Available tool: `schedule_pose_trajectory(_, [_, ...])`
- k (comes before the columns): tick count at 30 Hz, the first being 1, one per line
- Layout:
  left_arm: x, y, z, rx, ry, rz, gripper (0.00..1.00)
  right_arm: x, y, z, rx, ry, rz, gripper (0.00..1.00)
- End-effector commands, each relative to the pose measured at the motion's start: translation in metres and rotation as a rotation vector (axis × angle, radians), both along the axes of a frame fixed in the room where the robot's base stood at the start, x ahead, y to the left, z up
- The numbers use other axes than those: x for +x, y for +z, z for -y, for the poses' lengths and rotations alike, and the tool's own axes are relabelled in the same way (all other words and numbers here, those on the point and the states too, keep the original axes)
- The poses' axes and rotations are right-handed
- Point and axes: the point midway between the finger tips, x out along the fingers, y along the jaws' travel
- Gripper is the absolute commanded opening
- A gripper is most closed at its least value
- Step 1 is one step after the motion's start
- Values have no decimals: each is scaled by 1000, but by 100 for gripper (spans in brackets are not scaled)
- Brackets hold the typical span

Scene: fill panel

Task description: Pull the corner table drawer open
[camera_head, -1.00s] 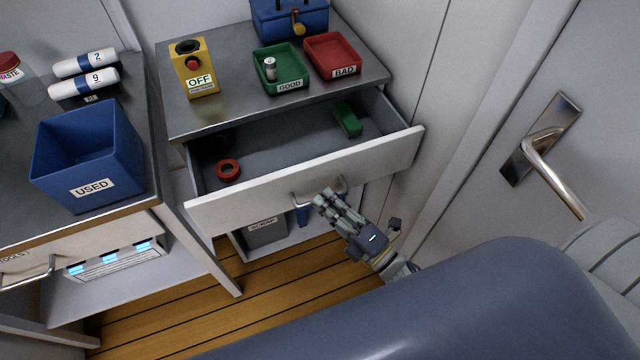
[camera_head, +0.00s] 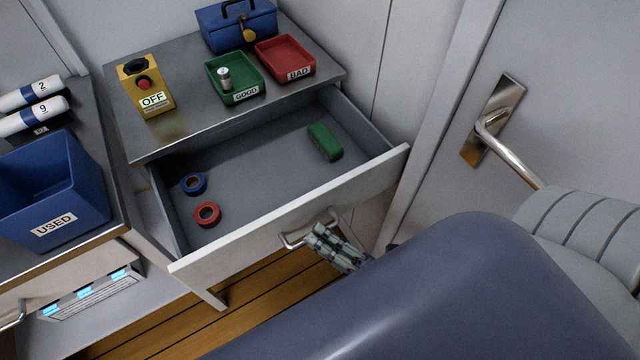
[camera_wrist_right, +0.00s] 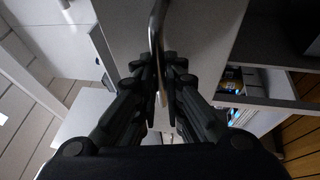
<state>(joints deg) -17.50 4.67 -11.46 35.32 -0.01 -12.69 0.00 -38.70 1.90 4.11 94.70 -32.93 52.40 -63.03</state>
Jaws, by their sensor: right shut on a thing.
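The corner table drawer (camera_head: 290,218) is pulled well out from under the grey corner table top (camera_head: 190,110). Its metal bar handle (camera_head: 293,242) is on the white front panel. My right gripper (camera_head: 318,232) is shut on the handle, and the wrist view shows its fingers (camera_wrist_right: 163,75) on both sides of the bar. Inside the drawer lie a blue tape roll (camera_head: 194,184), a red tape roll (camera_head: 207,215) and a green block-like item (camera_head: 324,142). My left gripper is not in view.
On the table top stand a yellow OFF switch box (camera_head: 146,88), a green GOOD tray (camera_head: 235,78), a red BAD tray (camera_head: 285,60) and a blue toolbox (camera_head: 236,26). A blue USED bin (camera_head: 52,190) is at left. A door handle (camera_head: 505,145) is at right.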

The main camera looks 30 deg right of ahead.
Motion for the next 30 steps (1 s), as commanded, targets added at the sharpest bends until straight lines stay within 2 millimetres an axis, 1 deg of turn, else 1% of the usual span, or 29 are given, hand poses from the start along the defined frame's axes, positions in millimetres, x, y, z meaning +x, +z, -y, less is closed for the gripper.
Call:
schedule_pose_trajectory(1, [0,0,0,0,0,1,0,0,-1,0,-2,-1,-1,0])
schedule_pose_trajectory(2, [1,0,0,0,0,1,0,0,-1,1,-2,-1,-1,14])
schedule_pose_trajectory(3, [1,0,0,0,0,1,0,0,-1,1,-2,-1,-1,23])
schedule_pose_trajectory(4, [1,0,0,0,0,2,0,0,-1,0,-2,-1,-1,30])
schedule_pose_trajectory(14, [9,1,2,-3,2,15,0,0,0,0,0,0,-1,30])
schedule_pose_trajectory(17, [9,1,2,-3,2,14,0,-5,-2,3,-1,0,-2,30])
schedule_pose_trajectory(20, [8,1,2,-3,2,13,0,-18,-5,9,-2,0,-5,30])
schedule_pose_trajectory(30, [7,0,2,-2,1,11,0,-81,-18,38,-2,0,-6,30])
